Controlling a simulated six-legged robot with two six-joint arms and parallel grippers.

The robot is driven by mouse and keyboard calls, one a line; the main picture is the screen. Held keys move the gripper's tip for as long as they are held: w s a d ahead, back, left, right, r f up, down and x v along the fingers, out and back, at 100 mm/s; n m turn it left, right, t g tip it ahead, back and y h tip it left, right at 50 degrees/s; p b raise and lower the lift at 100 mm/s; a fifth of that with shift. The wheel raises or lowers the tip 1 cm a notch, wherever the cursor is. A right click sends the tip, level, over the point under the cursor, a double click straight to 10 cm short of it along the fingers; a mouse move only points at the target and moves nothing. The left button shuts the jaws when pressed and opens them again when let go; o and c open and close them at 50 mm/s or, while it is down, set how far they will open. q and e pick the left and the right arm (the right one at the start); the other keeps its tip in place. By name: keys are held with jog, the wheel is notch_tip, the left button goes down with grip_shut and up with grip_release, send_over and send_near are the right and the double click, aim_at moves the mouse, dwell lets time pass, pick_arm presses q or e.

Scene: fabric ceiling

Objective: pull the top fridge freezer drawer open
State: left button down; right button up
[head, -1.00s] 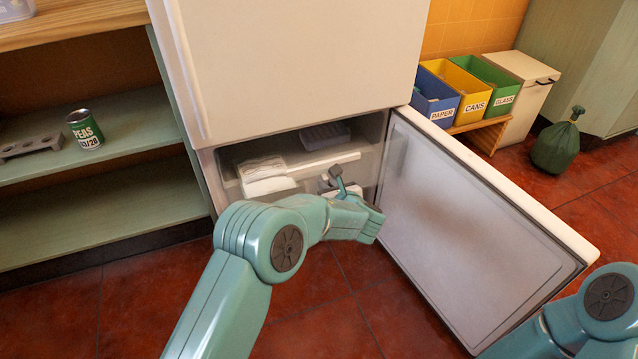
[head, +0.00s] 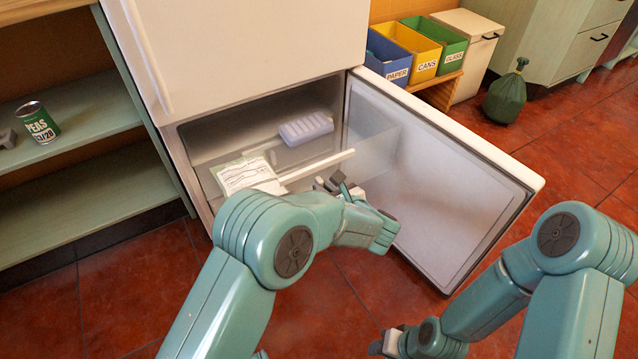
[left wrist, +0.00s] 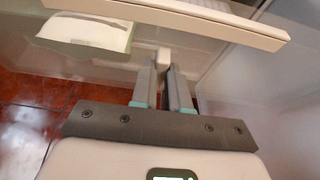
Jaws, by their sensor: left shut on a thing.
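The top freezer drawer (head: 375,152) is clear-walled with a white front rail (head: 318,166). It stands partly out of the open freezer compartment (head: 225,132). My left gripper (head: 334,184) is at the drawer's front, just below the rail. In the left wrist view its two fingers (left wrist: 163,72) are closed on a small white drawer handle (left wrist: 163,57), with the rail (left wrist: 180,14) beyond. My forearm hides the lower part of the drawer front. My right gripper (head: 386,343) hangs low at the bottom, away from the drawer; its jaws are unclear.
The freezer door (head: 440,185) stands wide open to the right. A printed packet (head: 246,174) and a lavender tray (head: 306,128) lie in the drawer. Shelves with a peas can (head: 38,122) are at left. Recycling bins (head: 412,50) and a green bag (head: 507,97) stand behind the door.

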pick_arm(q)
jog(key=shift+s+d, duration=0.1)
jog(key=shift+s, duration=0.05)
pick_arm(e)
jog(key=shift+d, duration=0.15)
pick_arm(q)
jog(key=c, duration=1.1)
grip_release()
